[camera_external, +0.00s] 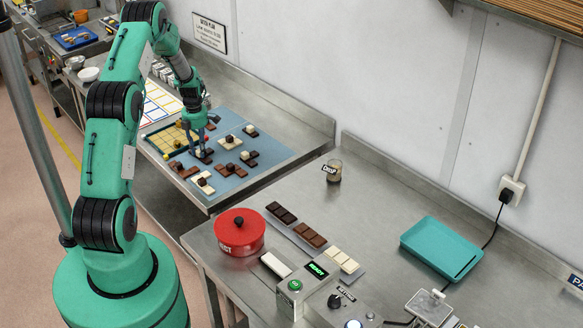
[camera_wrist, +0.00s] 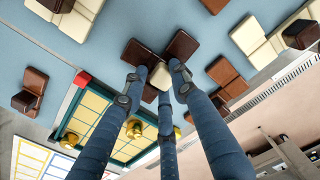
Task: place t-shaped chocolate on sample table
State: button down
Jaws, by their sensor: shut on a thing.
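In the wrist view a T-shaped dark brown chocolate (camera_wrist: 181,46) with a white cube (camera_wrist: 160,76) on its middle sits between my gripper's fingertips (camera_wrist: 158,80). My gripper is shut on the white cube. In the external view my gripper (camera_external: 202,153) points down over the blue mat (camera_external: 262,153) on the steel table, and the dark piece (camera_external: 206,160) shows under its fingers. I cannot tell whether the piece touches the mat. No table is clearly marked as the sample table.
Several brown and white chocolate pieces (camera_external: 227,170) lie close around on the mat. A yellow gridded tray (camera_external: 163,137) is just left. A white sheet with coloured grids (camera_external: 157,100) lies beyond. The nearer bench holds a red pot (camera_external: 240,232), a teal tray (camera_external: 441,248) and chocolate bars (camera_external: 311,235).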

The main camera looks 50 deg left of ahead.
aim_at(199, 149)
jog(key=shift+f, duration=0.15)
jog(key=c, duration=1.4)
grip_release()
notch_tip(199, 149, up, 12)
jog(key=shift+r+b, duration=0.15)
jog(key=shift+b, duration=0.2)
